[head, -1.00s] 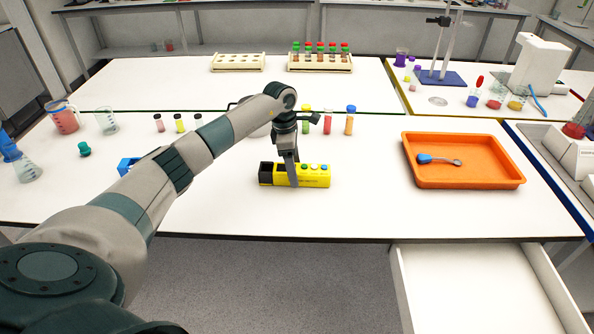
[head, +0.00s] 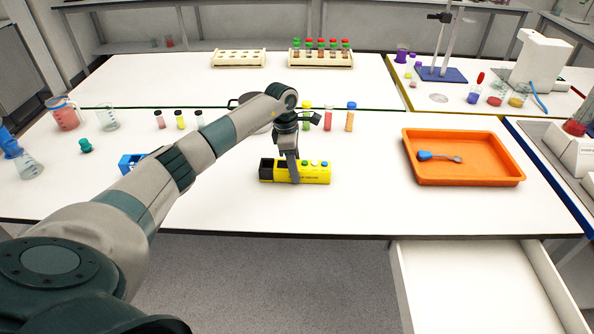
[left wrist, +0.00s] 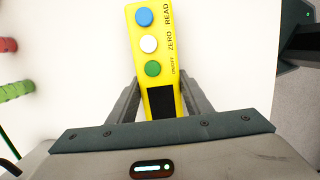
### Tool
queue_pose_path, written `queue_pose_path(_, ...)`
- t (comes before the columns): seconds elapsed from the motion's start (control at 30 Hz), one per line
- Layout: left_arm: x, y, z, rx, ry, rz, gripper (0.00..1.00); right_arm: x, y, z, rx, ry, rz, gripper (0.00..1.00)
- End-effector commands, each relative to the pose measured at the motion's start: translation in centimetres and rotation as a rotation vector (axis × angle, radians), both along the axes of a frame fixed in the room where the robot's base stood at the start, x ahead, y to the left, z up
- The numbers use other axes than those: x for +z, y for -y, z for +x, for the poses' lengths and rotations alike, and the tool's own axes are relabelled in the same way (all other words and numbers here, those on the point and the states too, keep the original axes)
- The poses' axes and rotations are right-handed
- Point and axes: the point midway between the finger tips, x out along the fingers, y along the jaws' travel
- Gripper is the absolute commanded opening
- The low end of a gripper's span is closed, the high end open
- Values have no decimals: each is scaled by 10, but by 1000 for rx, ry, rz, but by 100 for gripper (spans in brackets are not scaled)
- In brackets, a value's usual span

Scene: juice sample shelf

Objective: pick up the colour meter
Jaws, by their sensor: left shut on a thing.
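The colour meter (head: 318,174) is a yellow box with a black left end and blue, white and green buttons on top. It lies on the white bench near the front edge. My left gripper (head: 292,180) reaches down over its middle and is shut on it. In the left wrist view the colour meter (left wrist: 153,50) shows its buttons marked READ, ZERO and ON/OFF and a dark screen. The fingers of my left gripper (left wrist: 158,98) stand on both sides of its body at the screen end. My right gripper is not in view.
An orange tray (head: 420,177) with a blue-handled tool (head: 438,157) lies to the right. Capped vials (head: 350,117) stand behind the meter. A blue rack (head: 130,162) is partly behind my left arm. An open drawer (head: 480,290) juts out below. The bench between meter and tray is clear.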

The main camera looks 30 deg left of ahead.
Motion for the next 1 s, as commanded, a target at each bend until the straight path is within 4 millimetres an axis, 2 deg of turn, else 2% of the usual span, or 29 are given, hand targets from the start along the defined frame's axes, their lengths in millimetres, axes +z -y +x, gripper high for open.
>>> queue_pose_path(0.27, 6, 0, 1, -1, 3, -1, 12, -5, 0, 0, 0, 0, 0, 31)
queue_pose_path(0.53, 38, -1, 1, 0, 6, 1, 12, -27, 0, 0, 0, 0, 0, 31)
queue_pose_path(1.0, 90, 82, 31, -3, 4, -1, 12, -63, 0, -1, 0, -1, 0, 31)
